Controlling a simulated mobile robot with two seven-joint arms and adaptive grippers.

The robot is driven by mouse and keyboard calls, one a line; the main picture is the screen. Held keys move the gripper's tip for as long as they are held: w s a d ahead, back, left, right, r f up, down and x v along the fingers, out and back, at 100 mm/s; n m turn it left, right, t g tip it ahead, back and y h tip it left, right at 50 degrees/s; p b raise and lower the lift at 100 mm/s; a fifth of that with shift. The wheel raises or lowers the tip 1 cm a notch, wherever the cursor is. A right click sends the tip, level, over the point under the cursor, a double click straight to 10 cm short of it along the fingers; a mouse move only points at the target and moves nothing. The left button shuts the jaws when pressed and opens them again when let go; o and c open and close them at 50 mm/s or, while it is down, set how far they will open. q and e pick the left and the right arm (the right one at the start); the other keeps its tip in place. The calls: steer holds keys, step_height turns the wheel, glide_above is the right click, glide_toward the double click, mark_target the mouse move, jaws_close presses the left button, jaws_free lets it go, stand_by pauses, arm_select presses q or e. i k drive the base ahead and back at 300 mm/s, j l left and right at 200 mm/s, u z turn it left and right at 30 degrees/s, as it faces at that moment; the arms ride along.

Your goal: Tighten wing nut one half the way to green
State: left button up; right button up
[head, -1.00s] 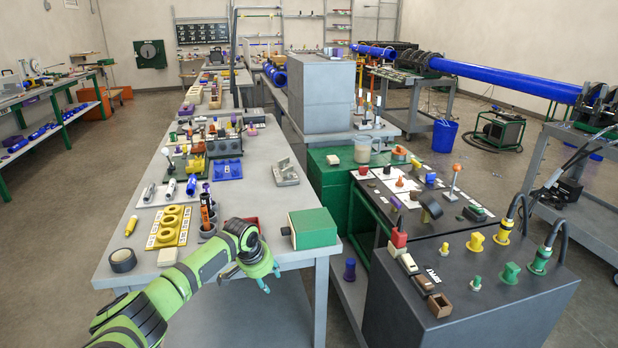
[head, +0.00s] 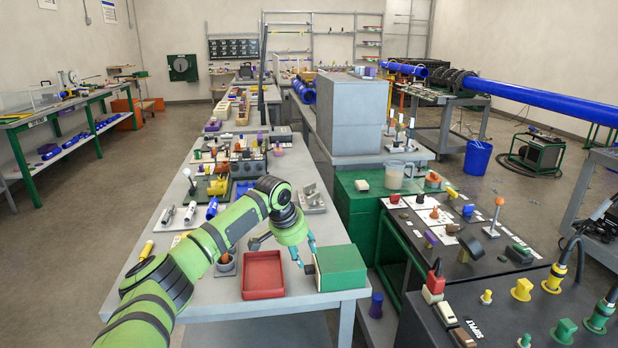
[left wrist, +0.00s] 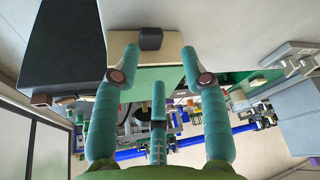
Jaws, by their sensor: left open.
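A green box (head: 343,267) with a beige left face sits at the near right corner of the grey workbench (head: 209,304). In the left wrist view the beige face (left wrist: 172,52) carries a dark knob-like part (left wrist: 150,38); I cannot tell whether it is the wing nut. My left gripper (head: 304,257) is beside this face, its teal fingers pointing down toward it. In the left wrist view the gripper (left wrist: 159,70) is open and empty, its fingers spread below the dark part. No green mark is clear on it. My right gripper is not in view.
A grey metal part (head: 312,200) and several fittings stand farther back. At right, a dark cabinet (head: 480,325) carries yellow and green plugs. The bench front left is clear.

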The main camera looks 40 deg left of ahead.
mark_target(308, 188)
steer(key=i+j, duration=0.35)
steer(key=j, duration=0.15)
steer(key=i+j, duration=0.75)
steer(key=j, duration=0.25)
